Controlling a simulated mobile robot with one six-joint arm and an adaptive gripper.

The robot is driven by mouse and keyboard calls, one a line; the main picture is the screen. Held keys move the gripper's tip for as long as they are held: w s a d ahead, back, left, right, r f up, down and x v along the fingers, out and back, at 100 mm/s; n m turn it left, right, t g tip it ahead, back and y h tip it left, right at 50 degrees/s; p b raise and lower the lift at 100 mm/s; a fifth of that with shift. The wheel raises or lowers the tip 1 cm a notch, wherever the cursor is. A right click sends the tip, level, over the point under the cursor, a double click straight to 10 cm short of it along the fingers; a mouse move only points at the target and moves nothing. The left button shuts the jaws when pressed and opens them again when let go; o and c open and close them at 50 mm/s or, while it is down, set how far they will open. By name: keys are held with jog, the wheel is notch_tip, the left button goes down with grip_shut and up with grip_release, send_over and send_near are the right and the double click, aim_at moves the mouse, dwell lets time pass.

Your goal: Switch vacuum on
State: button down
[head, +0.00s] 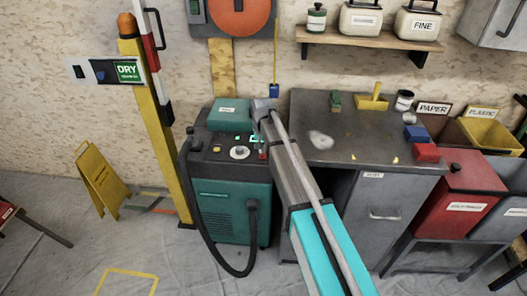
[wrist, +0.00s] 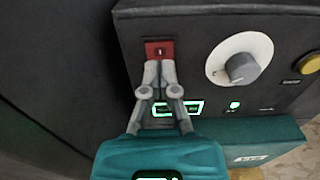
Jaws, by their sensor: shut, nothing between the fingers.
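The vacuum (head: 228,215) is a teal and dark machine on the floor against the wall, with a black hose on its front. In the wrist view its dark panel (wrist: 200,65) carries a red rocker switch (wrist: 158,47), a white dial with a grey knob (wrist: 240,67) and a green-lit label (wrist: 180,108). A small green light (wrist: 235,105) glows beside the label. My gripper (wrist: 158,66) is shut and empty. Its fingertips overlap the lower edge of the red switch; I cannot tell whether they touch. In the head view my arm hides part of the panel's right side.
A grey workbench (head: 345,150) with small tools stands right of the vacuum, close to my arm. A yellow post (head: 155,130) and a yellow floor sign (head: 102,180) stand to the left. The sheeted floor in front is mostly clear.

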aim_at(262, 157)
jog(key=shift+r+p, duration=2.2)
jog(key=shift+r, duration=0.2)
